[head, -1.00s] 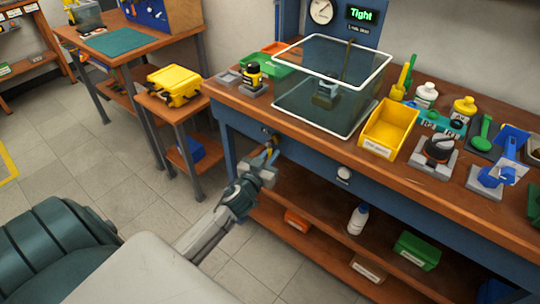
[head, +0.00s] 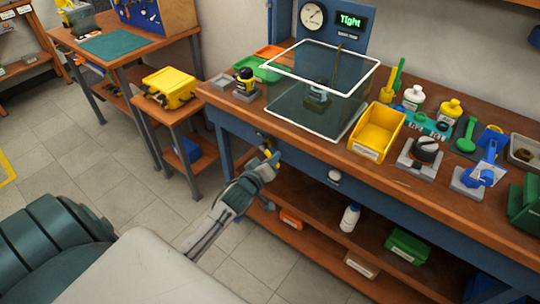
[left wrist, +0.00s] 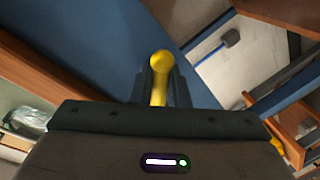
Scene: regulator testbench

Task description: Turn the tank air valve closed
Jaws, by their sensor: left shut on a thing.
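The tank air valve shows as a yellow lever (head: 266,147) on the blue front of the workbench, below the tabletop's left part. In the left wrist view its yellow handle (left wrist: 160,64) has a rounded end and stands between the two dark fingers. My left gripper (head: 271,160) is shut on this handle, and its fingers hide part of it. The valve's body is mostly hidden in the head view. A clear tank with white rims (head: 320,95) stands on the bench above. My right gripper is not in view.
A gauge panel (head: 335,40) behind the tank shows green "Tight". A yellow bin (head: 377,131), bottles, a black-knobbed device (head: 420,152) and a blue clamp-like device (head: 478,176) stand on the bench. A lower shelf (head: 330,245) holds boxes.

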